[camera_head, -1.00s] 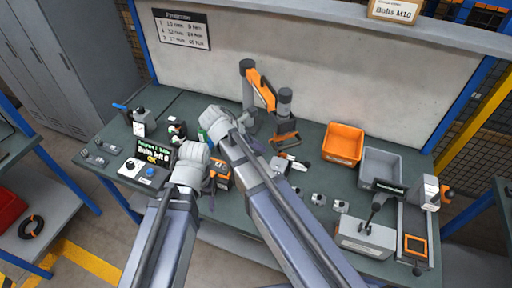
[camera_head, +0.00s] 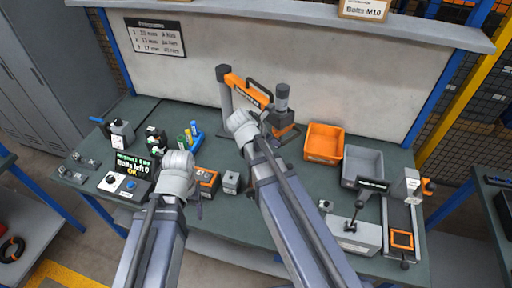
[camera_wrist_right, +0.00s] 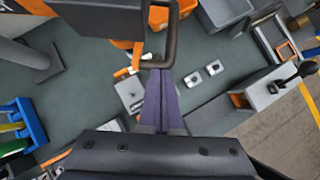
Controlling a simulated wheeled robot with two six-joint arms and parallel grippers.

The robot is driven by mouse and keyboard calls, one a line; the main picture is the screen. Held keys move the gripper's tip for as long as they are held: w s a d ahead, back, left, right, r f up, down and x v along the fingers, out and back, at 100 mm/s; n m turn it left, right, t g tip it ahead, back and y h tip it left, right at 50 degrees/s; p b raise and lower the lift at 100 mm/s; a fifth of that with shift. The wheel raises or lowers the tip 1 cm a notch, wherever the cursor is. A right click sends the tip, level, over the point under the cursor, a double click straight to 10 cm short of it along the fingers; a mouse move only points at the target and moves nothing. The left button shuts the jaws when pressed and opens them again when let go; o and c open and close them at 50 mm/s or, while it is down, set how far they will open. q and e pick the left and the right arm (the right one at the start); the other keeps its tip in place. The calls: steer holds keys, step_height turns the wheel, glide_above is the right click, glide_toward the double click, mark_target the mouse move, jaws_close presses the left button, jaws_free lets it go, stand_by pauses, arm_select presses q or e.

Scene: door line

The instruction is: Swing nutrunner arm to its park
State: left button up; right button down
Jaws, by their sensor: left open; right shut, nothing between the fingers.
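The nutrunner arm stands at the back of the bench on a grey post (camera_head: 226,100). Its orange link (camera_head: 246,90) reaches right to a dark grey cylinder (camera_head: 282,97), with an orange and dark tool body below. A dark loop handle (camera_wrist_right: 172,38) shows in the right wrist view, at the tips of my right gripper (camera_wrist_right: 158,75). The right fingers are shut with nothing between them; whether they touch the handle I cannot tell. In the head view my right gripper (camera_head: 262,118) is in front of the link. My left gripper (camera_head: 192,183) is open and empty above the bench's front left; its fingers are mostly hidden.
An orange bin (camera_head: 323,145) and a grey bin (camera_head: 362,168) stand right of the nutrunner. A small display (camera_head: 133,165) reads "Bolts left 0 OK". A blue holder (camera_head: 195,137) stands left of the post. A black-handled fixture (camera_head: 350,235) sits front right.

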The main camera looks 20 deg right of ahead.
steer(key=d, duration=0.2)
steer(key=w+d, duration=0.1)
steer(key=d, duration=0.1)
steer(key=shift+d, duration=0.2)
steer(key=shift+s+a+r, duration=0.2)
steer(key=shift+s+a, duration=0.05)
steer(key=shift+a, duration=0.2)
steer(key=s+a, duration=0.1)
steer(key=a+r+p, duration=0.1)
steer(key=shift+s+a, duration=0.35)
steer(key=shift+s, duration=0.05)
arm_select(q)
step_height(320, 180, up, 9)
steer(key=a+p, duration=0.1)
steer(key=p, duration=0.6)
steer(key=shift+s+p, duration=0.15)
steer(key=shift+p, duration=0.25)
arm_select(e)
steer(key=v, duration=0.9)
steer(key=shift+s+r, duration=0.2)
steer(key=shift+s, duration=0.05)
arm_select(q)
steer(key=shift+f, duration=0.2)
arm_select(e)
steer(key=shift+f, duration=0.1)
